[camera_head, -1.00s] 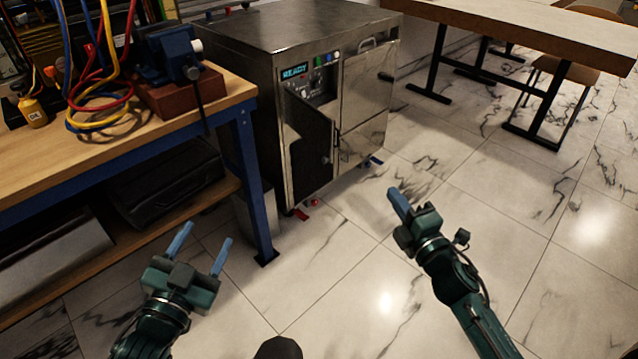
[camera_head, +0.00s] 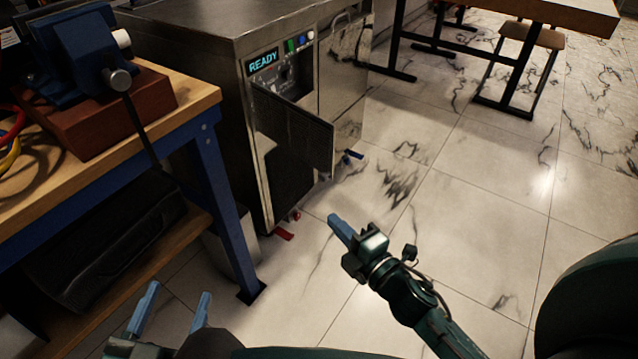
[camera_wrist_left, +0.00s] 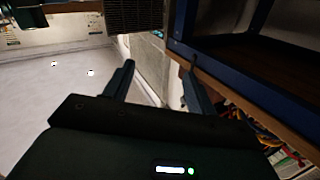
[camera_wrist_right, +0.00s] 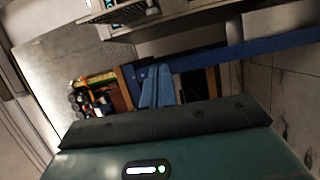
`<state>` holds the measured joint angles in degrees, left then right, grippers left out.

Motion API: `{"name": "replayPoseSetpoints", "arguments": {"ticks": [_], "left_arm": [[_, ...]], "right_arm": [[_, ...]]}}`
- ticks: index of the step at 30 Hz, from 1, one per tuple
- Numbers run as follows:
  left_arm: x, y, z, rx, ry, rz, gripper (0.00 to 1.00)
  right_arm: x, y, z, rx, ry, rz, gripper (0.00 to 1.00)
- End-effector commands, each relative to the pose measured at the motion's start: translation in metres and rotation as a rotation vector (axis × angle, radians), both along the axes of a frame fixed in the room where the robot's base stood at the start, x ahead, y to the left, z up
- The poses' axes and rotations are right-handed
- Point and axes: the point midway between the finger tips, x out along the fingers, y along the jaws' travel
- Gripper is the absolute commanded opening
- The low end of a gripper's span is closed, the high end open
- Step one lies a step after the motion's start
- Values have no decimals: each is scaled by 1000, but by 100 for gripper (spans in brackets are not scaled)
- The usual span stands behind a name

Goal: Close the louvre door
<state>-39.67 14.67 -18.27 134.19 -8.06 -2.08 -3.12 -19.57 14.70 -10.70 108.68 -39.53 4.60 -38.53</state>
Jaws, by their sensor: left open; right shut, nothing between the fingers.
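The louvre door (camera_head: 297,128) is a dark panel on the front of the steel cabinet (camera_head: 222,75). My left gripper (camera_head: 177,300) is open and empty at the bottom left, well short of the door. Its two fingers also show apart in the left wrist view (camera_wrist_left: 157,75). My right gripper (camera_head: 342,228) is shut and empty, in front of the cabinet, below and right of the door and apart from it. Its fingers show together in the right wrist view (camera_wrist_right: 156,86).
A workbench (camera_head: 185,100) with a blue leg (camera_head: 228,205) stands left of the cabinet, carrying a vise (camera_head: 75,50). A table (camera_head: 560,12) and stool (camera_head: 530,35) are behind right. Middle floor is clear.

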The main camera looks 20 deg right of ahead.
Motion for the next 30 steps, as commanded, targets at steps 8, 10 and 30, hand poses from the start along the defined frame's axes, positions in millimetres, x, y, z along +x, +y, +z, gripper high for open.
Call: {"name": "replayPoseSetpoints", "arguments": {"ticks": [8,10,30], "left_arm": [[-1,-3,-2,-3,-53,-16,56],[-1,-4,-2,-5,-68,-21,56],[-4,-9,1,-20,-137,-45,56]], "right_arm": [[55,17,-1,-1,-4,1,0],[70,22,-1,-2,-5,1,0],[105,-7,-2,0,-1,0,0]]}}
